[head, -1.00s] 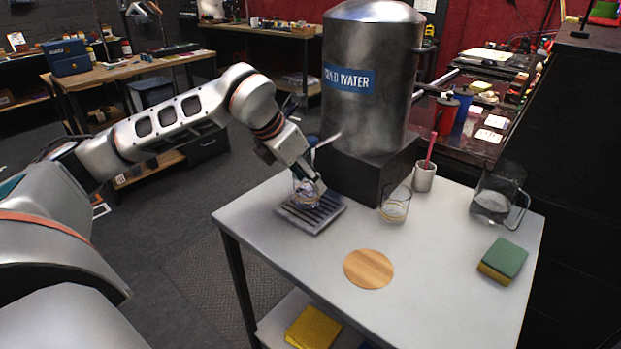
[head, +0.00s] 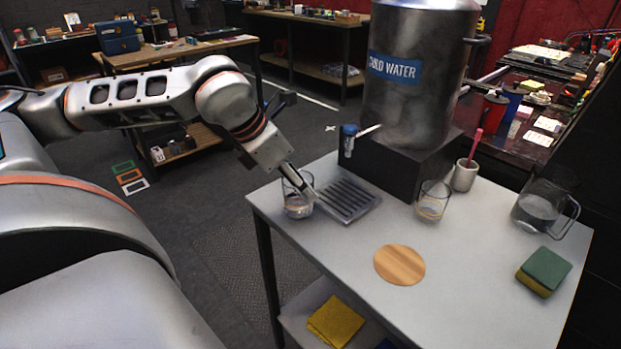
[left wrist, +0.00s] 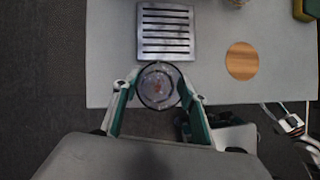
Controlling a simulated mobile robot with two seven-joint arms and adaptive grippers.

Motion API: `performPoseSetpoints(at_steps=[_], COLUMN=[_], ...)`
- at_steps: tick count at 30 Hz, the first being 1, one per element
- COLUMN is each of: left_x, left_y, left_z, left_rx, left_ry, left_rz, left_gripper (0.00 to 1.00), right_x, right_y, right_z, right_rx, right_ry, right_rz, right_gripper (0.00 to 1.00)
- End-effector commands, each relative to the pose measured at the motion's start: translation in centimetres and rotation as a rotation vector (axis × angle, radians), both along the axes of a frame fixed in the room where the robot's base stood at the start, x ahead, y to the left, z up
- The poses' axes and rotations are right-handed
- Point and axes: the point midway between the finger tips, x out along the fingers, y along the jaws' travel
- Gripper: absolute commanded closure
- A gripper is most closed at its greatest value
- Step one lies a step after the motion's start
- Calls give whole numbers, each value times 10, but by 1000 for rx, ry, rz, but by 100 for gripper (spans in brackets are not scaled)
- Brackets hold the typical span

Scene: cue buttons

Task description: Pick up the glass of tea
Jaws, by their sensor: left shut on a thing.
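My left gripper (head: 306,189) is shut around a clear glass (head: 297,207), with one finger on each side of it in the left wrist view (left wrist: 158,88). The glass is upright, over the table's left end beside the slotted drip tray (head: 352,200). Its contents look pale and clear; I see no obvious tea colour. I cannot tell whether its base touches the table. A second clear glass (head: 432,203) stands in front of the dispenser's black base, with nothing dark in it.
A steel water dispenser (head: 415,85) with a blue-handled tap (head: 348,140) stands behind the tray. A round wooden coaster (head: 399,264) lies mid-table. A cup with a red stick (head: 465,176), a glass pitcher (head: 540,212) and a green-yellow sponge (head: 543,272) are on the right.

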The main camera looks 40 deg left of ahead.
Motion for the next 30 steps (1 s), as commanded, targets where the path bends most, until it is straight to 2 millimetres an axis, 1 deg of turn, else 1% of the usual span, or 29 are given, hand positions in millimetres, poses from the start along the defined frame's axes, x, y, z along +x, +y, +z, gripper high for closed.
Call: performPoseSetpoints(at_steps=[3,15,22,30], left_x=[-10,-36,-46,-51], left_y=[5,11,13,15], left_z=[1,2,1,1], left_rx=[5,3,2,0], left_ry=[-1,-2,-2,-1], left_rz=[1,0,0,0], left_gripper=[90,90,90,90], right_x=[1,3,3,3], right_y=[0,0,0,0], right_z=[1,5,5,5], right_rx=[-1,0,1,1], right_ry=[-2,-9,-8,-7], right_rz=[0,0,-1,-1], right_gripper=[60,60,60,60])
